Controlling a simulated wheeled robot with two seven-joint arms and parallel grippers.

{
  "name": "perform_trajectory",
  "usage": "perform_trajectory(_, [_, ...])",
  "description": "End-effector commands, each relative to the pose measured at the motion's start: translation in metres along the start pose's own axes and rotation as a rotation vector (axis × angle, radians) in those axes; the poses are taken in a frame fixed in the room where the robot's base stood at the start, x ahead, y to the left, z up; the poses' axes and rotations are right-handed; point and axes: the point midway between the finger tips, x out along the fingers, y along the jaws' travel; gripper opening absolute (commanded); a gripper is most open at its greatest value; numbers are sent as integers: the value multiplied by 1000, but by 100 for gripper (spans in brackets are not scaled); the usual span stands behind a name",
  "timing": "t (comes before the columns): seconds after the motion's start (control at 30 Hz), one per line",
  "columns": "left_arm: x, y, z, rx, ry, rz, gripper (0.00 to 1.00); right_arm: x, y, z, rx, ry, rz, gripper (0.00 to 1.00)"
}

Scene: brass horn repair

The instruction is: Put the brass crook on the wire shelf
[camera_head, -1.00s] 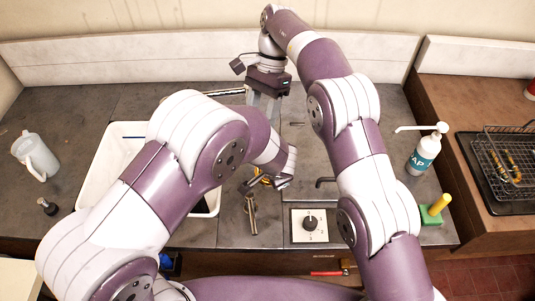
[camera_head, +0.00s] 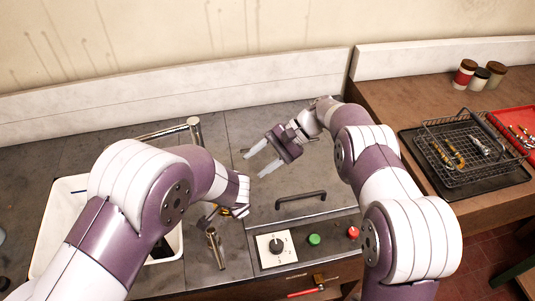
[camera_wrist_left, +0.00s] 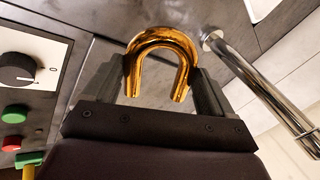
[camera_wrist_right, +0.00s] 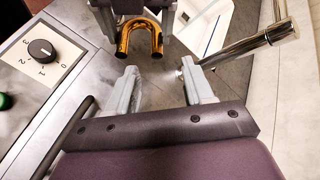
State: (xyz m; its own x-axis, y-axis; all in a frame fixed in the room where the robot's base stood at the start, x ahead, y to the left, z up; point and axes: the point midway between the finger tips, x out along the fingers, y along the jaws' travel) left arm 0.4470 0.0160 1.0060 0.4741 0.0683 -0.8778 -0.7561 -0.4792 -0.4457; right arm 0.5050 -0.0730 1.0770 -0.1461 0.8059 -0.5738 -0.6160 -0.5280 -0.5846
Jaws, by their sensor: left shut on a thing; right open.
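The brass crook (camera_wrist_left: 160,40) is a shiny U-shaped tube between the fingers of my left gripper (camera_wrist_left: 158,70), which is shut on it. In the right wrist view the crook (camera_wrist_right: 140,23) shows just beyond my right gripper (camera_wrist_right: 160,72), its bend away from that gripper. In the head view only a bit of the crook (camera_head: 240,211) shows beside my left wrist, above the worktop. My right gripper (camera_head: 252,167) is open and empty, above the worktop. The wire shelf (camera_head: 478,165) stands on a black tray at the right and holds several small pieces, some brass-coloured.
A white basin (camera_head: 55,215) and steel tap (camera_head: 193,125) are at the left. A knob panel (camera_head: 262,256) and black handle (camera_head: 300,198) are in front. A brass-coloured piece (camera_head: 213,245) is near the front edge.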

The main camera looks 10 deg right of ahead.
Motion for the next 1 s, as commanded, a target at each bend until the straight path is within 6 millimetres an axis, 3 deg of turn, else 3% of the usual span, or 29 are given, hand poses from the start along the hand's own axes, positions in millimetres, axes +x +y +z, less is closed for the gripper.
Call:
perform_trajectory(0.2, [0,0,0,0,0,0,48,54,0,1,2,-4,3,52])
perform_trajectory(0.4, [0,0,0,0,0,0,48,85,1,1,3,-3,3,52])
perform_trajectory(0.77, [0,0,0,0,0,0,48,93,0,0,3,-1,2,52])
perform_trajectory(0.87, [0,0,0,0,0,-1,48,93,1,0,4,-1,2,19])
perform_trajectory(0.9, [0,0,0,-1,0,-1,48,93,1,0,4,-1,3,12])
perform_trajectory(0.93, [0,0,0,-1,0,-1,48,93,1,0,4,-2,3,12])
perform_trajectory(0.97, [0,0,0,-1,-1,-1,48,93,1,0,4,-2,3,47])
perform_trajectory(1.0, [0,-1,0,-1,0,-1,48,93,1,0,4,-2,4,52])
